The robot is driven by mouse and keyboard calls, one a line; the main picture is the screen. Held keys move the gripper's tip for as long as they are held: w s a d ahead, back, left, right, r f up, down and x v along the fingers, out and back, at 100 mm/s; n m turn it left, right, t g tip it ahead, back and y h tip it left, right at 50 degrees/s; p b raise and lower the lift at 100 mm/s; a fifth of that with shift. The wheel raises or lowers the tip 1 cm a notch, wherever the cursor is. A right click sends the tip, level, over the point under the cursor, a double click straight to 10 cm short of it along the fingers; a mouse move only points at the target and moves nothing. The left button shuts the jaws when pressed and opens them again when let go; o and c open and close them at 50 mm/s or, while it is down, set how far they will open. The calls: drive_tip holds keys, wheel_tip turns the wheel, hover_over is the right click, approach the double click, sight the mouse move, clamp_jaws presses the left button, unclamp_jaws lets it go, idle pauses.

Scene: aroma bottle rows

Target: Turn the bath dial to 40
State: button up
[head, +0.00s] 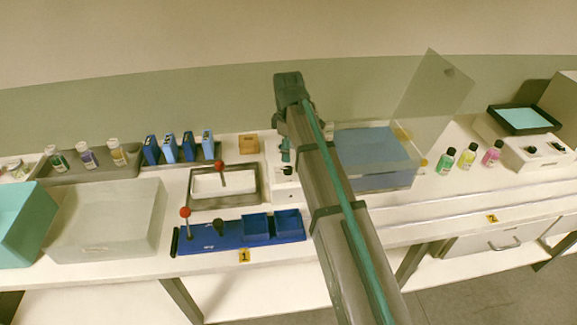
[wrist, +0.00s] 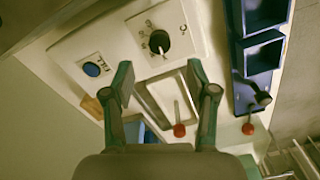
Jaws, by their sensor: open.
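The dial (wrist: 158,42) is a dark round knob with a pale pointer on a white panel (wrist: 120,48) in the wrist view. Small marks surround it, too blurred to read. A blue round button (wrist: 92,69) sits beside it on the panel. My gripper (wrist: 159,76) is open and empty, its fingers spread below the dial in the picture and apart from it. In the head view my gripper (head: 286,152) is mostly hidden behind my arm, over the white control box (head: 287,190) left of the water bath (head: 375,180). The bath holds blue water.
A clear lid (head: 432,95) stands raised over the bath. Several bottles and blue packs line the back. Another white control box (head: 540,155) stands at the right.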

sight(288, 168)
wheel_tip(288, 168, down, 7)
drive_tip(key=shift+f+p, duration=0.2)
drive_tip(key=shift+p, duration=0.4)
drive_tip(key=shift+c, duration=0.4)
clamp_jaws()
